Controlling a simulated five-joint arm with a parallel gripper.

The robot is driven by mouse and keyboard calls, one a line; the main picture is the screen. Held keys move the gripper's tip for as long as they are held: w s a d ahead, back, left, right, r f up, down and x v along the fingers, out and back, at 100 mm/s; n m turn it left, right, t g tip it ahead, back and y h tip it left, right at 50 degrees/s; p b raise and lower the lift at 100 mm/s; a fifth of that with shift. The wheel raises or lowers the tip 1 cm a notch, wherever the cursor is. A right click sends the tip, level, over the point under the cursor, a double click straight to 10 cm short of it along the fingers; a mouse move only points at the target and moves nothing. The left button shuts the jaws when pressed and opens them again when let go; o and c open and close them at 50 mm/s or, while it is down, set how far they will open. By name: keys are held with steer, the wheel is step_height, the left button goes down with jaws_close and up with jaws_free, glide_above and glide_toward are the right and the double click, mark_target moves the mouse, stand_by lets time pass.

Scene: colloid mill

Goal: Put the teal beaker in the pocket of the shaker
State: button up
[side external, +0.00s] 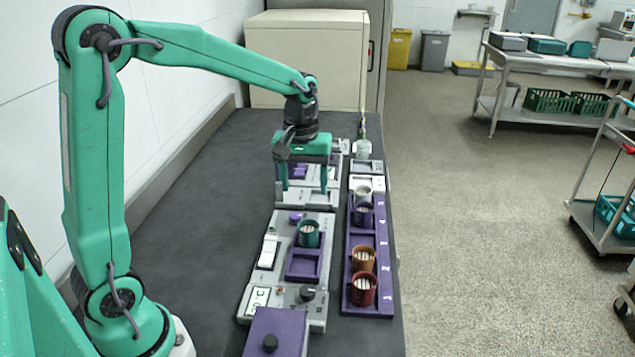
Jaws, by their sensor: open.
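The teal beaker (309,234) stands upright on the rear part of a grey device with a display and a dark knob, and pale contents show at its mouth. An empty purple square pocket (303,264) lies on the same device, just in front of the beaker. I cannot tell for sure whether this grey device (262,288) is the shaker. My gripper (304,190) is open and empty, pointing down above and behind the beaker, apart from it. It partly hides another grey device with purple parts behind.
A purple rack (355,309) on the right holds a purple beaker (363,213), an orange beaker (363,258) and a red beaker (363,290). A white beaker (363,192) stands behind them. A purple box (277,322) with a black knob is in front. The dark bench is clear on the left.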

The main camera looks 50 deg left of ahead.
steer(key=s+d+r+m+t, duration=0.2)
steer(key=s+r+m, duration=0.1)
steer(key=s, duration=0.6)
steer(key=s+d+r+m+t, duration=0.3)
steer(key=s+m, duration=0.2)
steer(key=s, duration=0.4)
stand_by(0.8)
